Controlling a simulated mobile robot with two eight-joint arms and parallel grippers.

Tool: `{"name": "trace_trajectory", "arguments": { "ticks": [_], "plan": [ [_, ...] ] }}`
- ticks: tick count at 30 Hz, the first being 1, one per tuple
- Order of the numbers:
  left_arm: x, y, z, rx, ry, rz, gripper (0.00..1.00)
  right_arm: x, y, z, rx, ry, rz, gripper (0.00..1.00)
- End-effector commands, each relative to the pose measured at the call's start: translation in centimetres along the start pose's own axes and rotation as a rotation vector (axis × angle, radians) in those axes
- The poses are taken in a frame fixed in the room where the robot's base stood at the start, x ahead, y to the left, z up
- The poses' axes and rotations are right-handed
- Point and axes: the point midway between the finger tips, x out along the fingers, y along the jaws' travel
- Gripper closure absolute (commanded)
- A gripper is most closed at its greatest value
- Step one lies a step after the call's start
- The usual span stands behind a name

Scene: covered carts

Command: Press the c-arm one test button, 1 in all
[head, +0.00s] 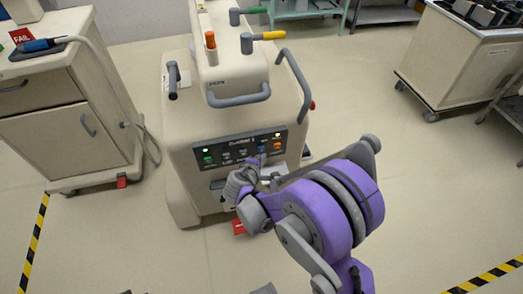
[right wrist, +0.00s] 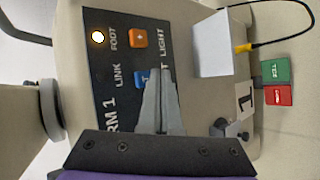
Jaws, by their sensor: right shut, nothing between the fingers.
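The C-arm unit (head: 235,100) is a cream cart with a dark control panel (head: 240,145) on its front; the panel heading ends in "1". The panel has a green button (head: 208,160), a blue button (head: 262,150) and an orange button (head: 277,146). The right wrist view shows the orange button (right wrist: 138,38) and the blue button (right wrist: 147,77) close up. My right gripper (right wrist: 162,75) is shut and empty, its tips over the panel beside the blue button. Contact cannot be told. The fingers hide part of a label and other buttons. My left gripper is not in view.
A cabinet (head: 75,105) with a blue handpiece (head: 38,45) and a red FAIL card (head: 20,36) stands at left. Grey handles (head: 240,98) stick out above the panel. Another cart (head: 455,65) stands at right.

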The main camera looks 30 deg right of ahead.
Motion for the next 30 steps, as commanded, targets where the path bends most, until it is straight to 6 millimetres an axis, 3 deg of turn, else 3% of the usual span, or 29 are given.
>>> {"name": "trace_trajectory", "arguments": {
  "ticks": [14,30],
  "plan": [
    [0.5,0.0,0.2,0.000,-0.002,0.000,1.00,-3.1,-2.3,2.2,0.000,0.001,-0.001,1.00],
    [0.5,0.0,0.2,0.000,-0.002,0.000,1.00,-3.2,-2.4,2.3,0.000,0.000,0.000,1.00]
  ]
}}
